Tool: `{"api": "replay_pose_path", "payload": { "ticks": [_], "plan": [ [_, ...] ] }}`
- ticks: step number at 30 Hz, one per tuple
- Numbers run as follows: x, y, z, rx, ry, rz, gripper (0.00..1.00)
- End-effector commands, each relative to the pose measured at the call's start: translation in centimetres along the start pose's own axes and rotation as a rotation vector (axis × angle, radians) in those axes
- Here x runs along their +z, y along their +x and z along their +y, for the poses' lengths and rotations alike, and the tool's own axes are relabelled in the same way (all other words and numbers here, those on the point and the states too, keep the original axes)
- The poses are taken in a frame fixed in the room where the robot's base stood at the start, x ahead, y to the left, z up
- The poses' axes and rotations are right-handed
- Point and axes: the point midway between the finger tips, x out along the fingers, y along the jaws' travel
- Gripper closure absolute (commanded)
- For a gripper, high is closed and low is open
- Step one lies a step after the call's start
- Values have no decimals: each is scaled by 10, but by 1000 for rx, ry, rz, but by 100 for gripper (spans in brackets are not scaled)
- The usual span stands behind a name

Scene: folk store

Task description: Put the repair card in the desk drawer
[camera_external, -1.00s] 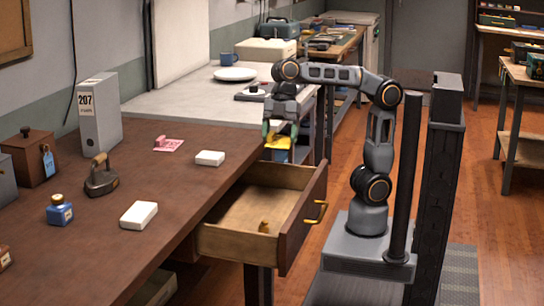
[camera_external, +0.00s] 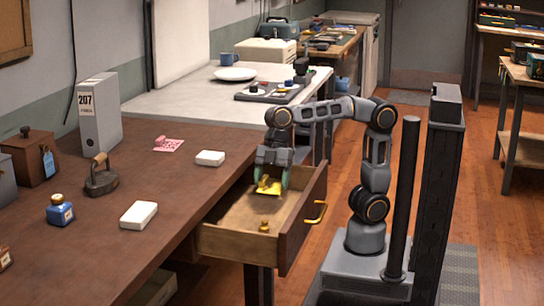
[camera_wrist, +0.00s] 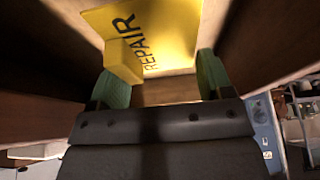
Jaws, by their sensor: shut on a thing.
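The yellow repair card (camera_external: 268,189) has a raised yellow block on it. In the wrist view the card (camera_wrist: 172,32) shows the word REPAIR, with its block near the left green fingertip. The gripper also shows in the wrist view (camera_wrist: 158,78), between the drawer's walls. I cannot tell whether the card touches the drawer floor.
A small brass object (camera_external: 264,226) lies in the drawer's near part. On the desk (camera_external: 180,185) are white boxes (camera_external: 139,215), a pink card (camera_external: 168,145), an iron (camera_external: 101,178) and an ink bottle (camera_external: 59,210). A dark tray (camera_external: 268,93) is on the pale counter behind.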

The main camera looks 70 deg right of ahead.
Motion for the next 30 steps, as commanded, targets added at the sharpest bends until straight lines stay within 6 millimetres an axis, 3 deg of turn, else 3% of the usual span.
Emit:
{"api": "replay_pose_path", "payload": {
  "ticks": [3,14,22,30],
  "plan": [
    [-1,21,10,0,0,0,49],
    [-4,38,21,0,0,1,49],
    [7,72,25,1,-1,1,49],
    [7,72,25,1,-1,2,49]
  ]
}}
